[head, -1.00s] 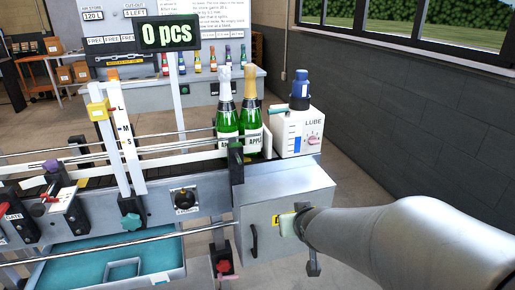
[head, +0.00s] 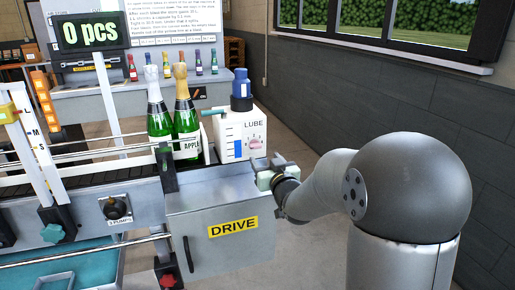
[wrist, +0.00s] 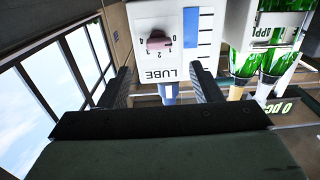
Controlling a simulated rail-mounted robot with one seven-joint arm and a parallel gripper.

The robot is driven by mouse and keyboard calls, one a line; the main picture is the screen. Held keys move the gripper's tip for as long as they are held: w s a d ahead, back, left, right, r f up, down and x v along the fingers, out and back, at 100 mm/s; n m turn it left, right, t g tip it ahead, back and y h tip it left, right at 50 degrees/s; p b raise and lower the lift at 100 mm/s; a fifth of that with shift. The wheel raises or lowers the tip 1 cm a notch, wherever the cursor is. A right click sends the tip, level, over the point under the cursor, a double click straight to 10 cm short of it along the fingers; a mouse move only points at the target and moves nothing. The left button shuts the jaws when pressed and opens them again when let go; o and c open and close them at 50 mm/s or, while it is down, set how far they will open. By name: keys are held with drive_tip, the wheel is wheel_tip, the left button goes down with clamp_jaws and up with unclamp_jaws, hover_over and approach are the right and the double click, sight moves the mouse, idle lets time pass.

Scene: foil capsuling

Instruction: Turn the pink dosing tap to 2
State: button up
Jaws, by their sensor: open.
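The pink dosing tap (head: 256,142) is on the front face of the white LUBE box (head: 228,143). In the wrist view the pink tap (wrist: 158,43) appears upside down as a wide knob with small dial digits around it, a 2 among them. I cannot tell which digit it points to. My gripper (head: 268,168) is just in front of and below the box's lower right corner. In the wrist view my gripper (wrist: 161,70) is open and empty. Its two dark fingers stand apart on either side of the tap's line, not touching it.
Two green bottles (head: 173,125) stand left of the box on the conveyor. A blue-capped bottle (head: 241,92) sits on top of the box. The grey DRIVE cabinet (head: 222,238) is below. Open floor and a grey wall (head: 415,120) lie to the right.

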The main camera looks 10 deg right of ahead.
sight(256, 147)
drive_tip(key=w, duration=0.5)
drive_tip(key=w+a+p, duration=0.1)
drive_tip(key=w, duration=0.2)
drive_tip(key=shift+c, duration=0.4)
drive_tip(key=c, duration=0.9)
